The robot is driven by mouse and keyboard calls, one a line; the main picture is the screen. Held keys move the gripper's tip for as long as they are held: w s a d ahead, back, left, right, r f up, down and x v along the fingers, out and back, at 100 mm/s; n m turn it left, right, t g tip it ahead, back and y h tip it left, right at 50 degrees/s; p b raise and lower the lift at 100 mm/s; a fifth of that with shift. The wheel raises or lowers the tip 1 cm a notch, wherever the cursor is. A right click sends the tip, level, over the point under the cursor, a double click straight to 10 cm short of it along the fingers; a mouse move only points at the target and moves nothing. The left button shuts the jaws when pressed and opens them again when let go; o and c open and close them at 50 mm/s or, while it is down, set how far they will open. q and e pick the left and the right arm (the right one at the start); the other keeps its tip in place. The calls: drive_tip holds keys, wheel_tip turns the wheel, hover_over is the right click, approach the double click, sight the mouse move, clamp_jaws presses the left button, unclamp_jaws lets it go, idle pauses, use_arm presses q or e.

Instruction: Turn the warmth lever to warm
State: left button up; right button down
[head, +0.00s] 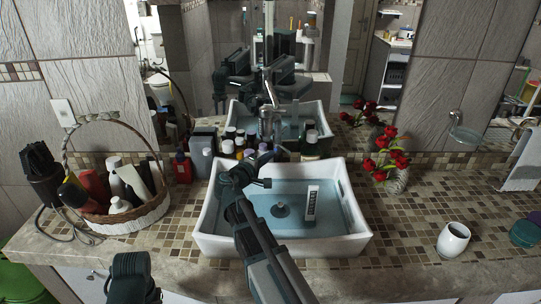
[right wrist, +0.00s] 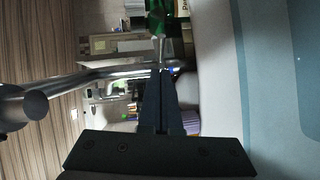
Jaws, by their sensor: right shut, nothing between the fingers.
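The chrome tap with its warmth lever (head: 269,92) stands behind the white basin (head: 207,215), in front of the mirror. The lever slants up and to the left. I cannot make out any warm or cold mark. In the right wrist view, a chrome bar with a round end (right wrist: 36,104) runs from the left to just beyond my fingertips; I cannot tell whether they touch it. My right gripper (head: 270,157) is over the basin's back rim, below the tap. Its fingers also show in the right wrist view (right wrist: 160,75), shut and empty. My left gripper is not in view.
Several bottles (head: 208,160) crowd the counter behind the basin. A wicker basket (head: 120,222) stands at left. A vase of red flowers (head: 396,178) and a white cup (head: 453,239) stand at right. The counter right of the basin is mostly clear.

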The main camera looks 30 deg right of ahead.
drive_tip(key=s+a+r+p, duration=0.1)
drive_tip(key=s+a, duration=0.4)
drive_tip(key=s, duration=0.2)
drive_tip(key=shift+a, duration=0.4)
